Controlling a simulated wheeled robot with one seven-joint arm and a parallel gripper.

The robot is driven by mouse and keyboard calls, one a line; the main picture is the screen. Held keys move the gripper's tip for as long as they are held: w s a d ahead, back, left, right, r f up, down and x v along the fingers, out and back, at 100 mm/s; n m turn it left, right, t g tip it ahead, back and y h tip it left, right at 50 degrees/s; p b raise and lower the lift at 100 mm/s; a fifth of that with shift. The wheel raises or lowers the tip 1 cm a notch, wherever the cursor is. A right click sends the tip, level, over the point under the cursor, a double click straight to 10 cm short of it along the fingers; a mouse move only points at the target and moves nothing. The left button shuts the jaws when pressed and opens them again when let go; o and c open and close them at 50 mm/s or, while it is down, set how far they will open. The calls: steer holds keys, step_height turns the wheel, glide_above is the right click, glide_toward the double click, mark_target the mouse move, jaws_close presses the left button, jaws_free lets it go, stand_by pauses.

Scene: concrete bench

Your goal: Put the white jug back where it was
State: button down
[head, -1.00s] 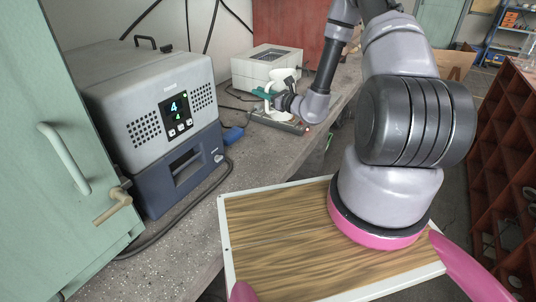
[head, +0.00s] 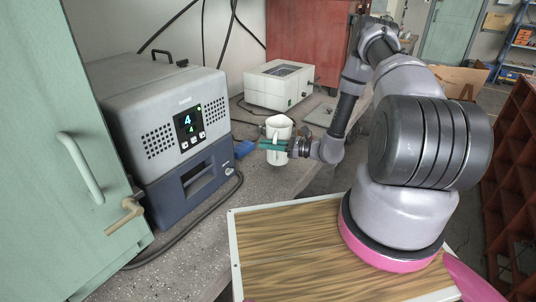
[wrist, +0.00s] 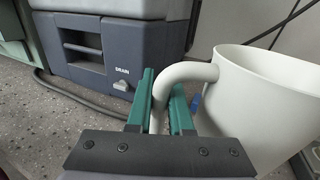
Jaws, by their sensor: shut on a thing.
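The white jug (head: 279,134) is upright at the bench, in the middle of the head view. My gripper (head: 274,145) is at its near side, with green fingers pointing left. In the wrist view the green fingers (wrist: 160,98) are shut on the jug's handle, and the jug's body (wrist: 262,105) fills the right side. The jug's base is out of the wrist view; I cannot tell from the head view whether it touches the bench.
A grey and blue machine (head: 160,120) with a lit display stands on the bench (head: 250,190) at left. A white box (head: 278,85) and a flat grey plate (head: 320,114) lie farther back. A blue object (head: 244,148) and cables lie near the machine. Bare bench lies in front.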

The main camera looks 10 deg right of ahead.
steer(key=shift+f, duration=1.95)
steer(key=c, duration=0.8)
jaws_free()
steer(key=v, duration=1.2)
